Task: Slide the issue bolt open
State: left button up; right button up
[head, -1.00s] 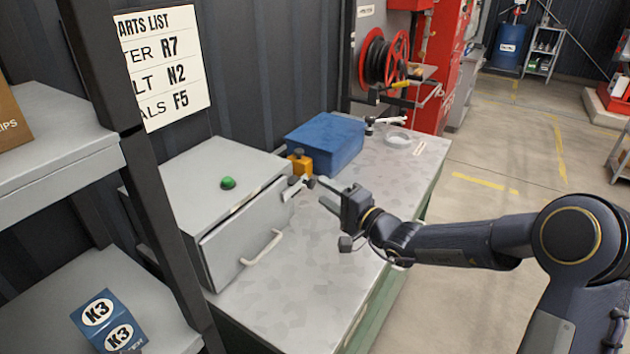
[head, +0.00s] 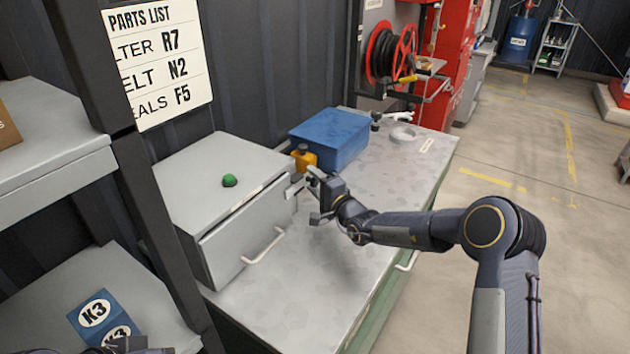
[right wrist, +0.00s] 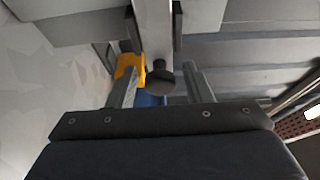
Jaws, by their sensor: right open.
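The issue bolt (head: 293,190) is at the right end of the grey box's (head: 215,165) hinged front, close to the yellow block. My right gripper (head: 313,182) is at the bolt and partly covers it. In the right wrist view the bolt's dark round knob (right wrist: 160,79) lies between the two open fingers (right wrist: 162,88), with a gap on each side. I see no grip on it. A pale bar (right wrist: 153,35) runs up from the knob. My left gripper does not show clearly.
The box has a green button (head: 229,180) on top and a pale handle (head: 264,247) on its front. A yellow block (head: 304,158) and a blue case (head: 329,139) stand just behind the bolt. The bench top (head: 290,285) in front is clear.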

grip_shut()
jog(key=w+d+b, duration=0.2)
jog(key=w, duration=0.1)
jog(key=shift+w+d, duration=0.25)
jog(key=shift+c, duration=1.6)
grip_release()
jog(key=o, duration=0.3)
jog(key=shift+w, duration=0.1)
